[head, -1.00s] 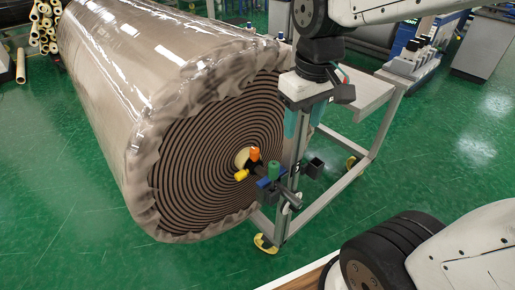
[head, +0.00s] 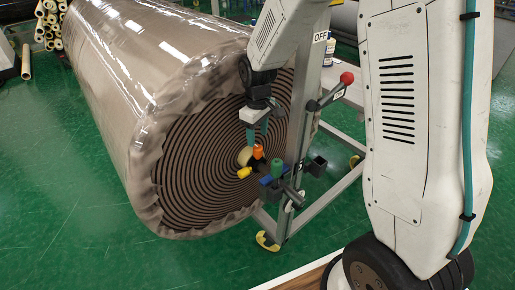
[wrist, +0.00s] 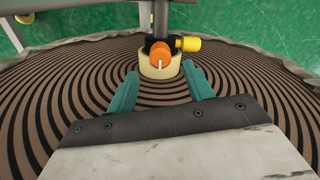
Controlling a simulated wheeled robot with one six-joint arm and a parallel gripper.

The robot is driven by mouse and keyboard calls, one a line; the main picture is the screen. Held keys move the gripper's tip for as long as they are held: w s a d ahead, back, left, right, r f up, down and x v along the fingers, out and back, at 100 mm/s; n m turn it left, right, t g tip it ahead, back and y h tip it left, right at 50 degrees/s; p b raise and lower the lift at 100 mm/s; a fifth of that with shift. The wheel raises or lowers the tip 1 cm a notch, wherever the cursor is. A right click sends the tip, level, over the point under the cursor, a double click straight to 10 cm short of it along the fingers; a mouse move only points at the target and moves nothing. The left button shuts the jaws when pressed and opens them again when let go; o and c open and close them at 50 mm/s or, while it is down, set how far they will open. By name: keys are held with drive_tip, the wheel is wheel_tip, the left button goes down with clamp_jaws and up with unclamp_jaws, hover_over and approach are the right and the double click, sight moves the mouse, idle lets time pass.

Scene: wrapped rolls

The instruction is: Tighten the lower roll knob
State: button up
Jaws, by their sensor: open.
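A large wrapped roll (head: 185,165) lies on its side, its spiral end facing me. At its pale core (head: 243,157) are an orange knob (head: 257,151) and a yellow knob (head: 244,173). A green knob (head: 277,167) sits just right of them on the stand. My gripper (head: 257,140) is open and empty, pointing down just above the orange knob. In the wrist view, the orange knob (wrist: 161,55) shows ahead between the teal fingers, with the yellow knob (wrist: 189,44) to its right.
The grey stand (head: 303,205) rises beside the roll, with a red-tipped lever (head: 346,79) and an "OFF" label higher up. A blue part (head: 266,181) and a dark block (head: 317,166) sit near the knobs. Green floor is clear at the front left.

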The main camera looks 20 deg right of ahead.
sight(258, 147)
wheel_tip(258, 147, down, 6)
drive_tip(key=shift+f, duration=0.25)
drive_tip(key=c, duration=1)
